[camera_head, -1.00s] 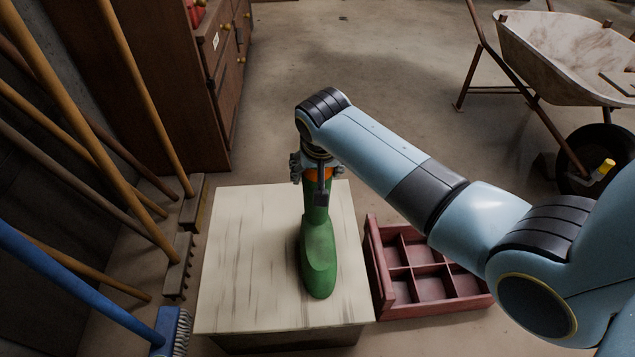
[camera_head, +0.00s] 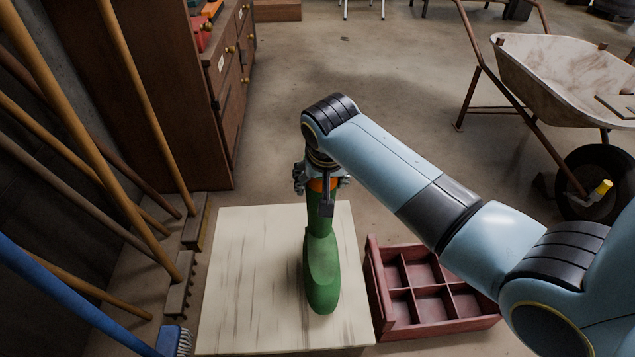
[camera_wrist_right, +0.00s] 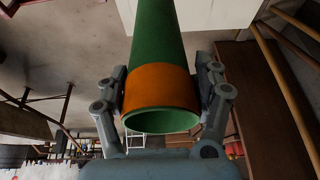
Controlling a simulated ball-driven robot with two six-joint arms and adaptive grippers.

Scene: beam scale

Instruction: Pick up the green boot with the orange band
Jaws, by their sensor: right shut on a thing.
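The green boot (camera_head: 321,265) with the orange band (camera_wrist_right: 160,85) is upright over the pale tabletop (camera_head: 250,270), toe toward me. My right gripper (camera_head: 321,186) comes down from above and is shut on the boot's upper shaft at the orange band. In the right wrist view my right gripper (camera_wrist_right: 166,82) has a finger on each side of the band, and the boot's open top faces the camera. Whether the sole touches the tabletop or hangs just above it is hard to tell. My left gripper is not in view.
A red divided tray (camera_head: 385,318) lies right of the table. Brooms, including one with a blue handle (camera_head: 75,300), lean at the left. A brown cabinet (camera_head: 170,90) stands behind. A wheelbarrow (camera_head: 560,80) is at the back right. Open floor lies between.

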